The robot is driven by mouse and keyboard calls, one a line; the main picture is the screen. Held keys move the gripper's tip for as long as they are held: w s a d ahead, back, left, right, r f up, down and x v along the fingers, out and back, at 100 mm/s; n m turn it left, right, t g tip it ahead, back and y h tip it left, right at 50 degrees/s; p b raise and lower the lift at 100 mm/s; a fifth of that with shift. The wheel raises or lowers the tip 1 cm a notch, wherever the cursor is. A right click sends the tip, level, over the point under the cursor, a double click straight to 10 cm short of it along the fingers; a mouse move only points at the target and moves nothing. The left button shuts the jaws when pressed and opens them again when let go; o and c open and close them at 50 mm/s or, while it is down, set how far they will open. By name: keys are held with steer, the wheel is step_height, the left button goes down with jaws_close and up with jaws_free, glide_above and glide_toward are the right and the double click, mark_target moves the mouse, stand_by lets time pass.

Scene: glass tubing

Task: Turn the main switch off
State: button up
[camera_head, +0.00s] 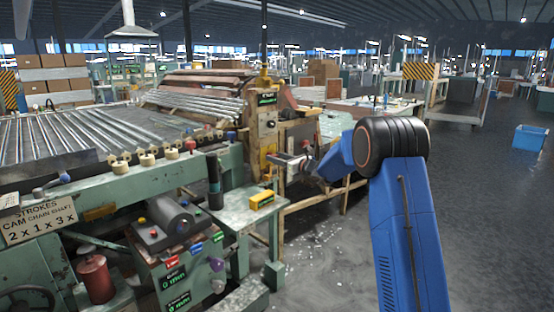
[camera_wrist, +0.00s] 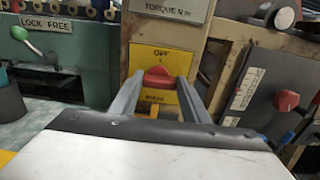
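The main switch is a red rotary knob (camera_wrist: 157,77) on a yellow plate (camera_wrist: 158,57), with OFF printed above it. In the head view the plate (camera_head: 268,155) is on a wooden post at the machine's right end. My gripper (camera_wrist: 160,74) faces the plate, its two grey fingers parted with the knob between their tips. I cannot make out firm contact on either side. In the head view my gripper (camera_head: 279,158) reaches the post from the right and hides the knob.
A TORQUE label (camera_wrist: 172,9) is above the plate. A dark panel with another red knob (camera_wrist: 287,100) stands at the right. A green-tipped lever (camera_wrist: 24,36) is at the left. A small yellow box (camera_head: 261,199) lies on the table below.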

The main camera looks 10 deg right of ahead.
steer(key=shift+n, duration=0.3)
steer(key=shift+s+a+n, duration=0.1)
steer(key=shift+a+n, duration=0.05)
steer(key=shift+n, duration=4.15)
steer(key=shift+s+a+n, duration=0.1)
steer(key=shift+n, duration=4.2)
steer(key=shift+f, duration=0.1)
steer(key=o, duration=1)
steer(key=shift+o, duration=0.2)
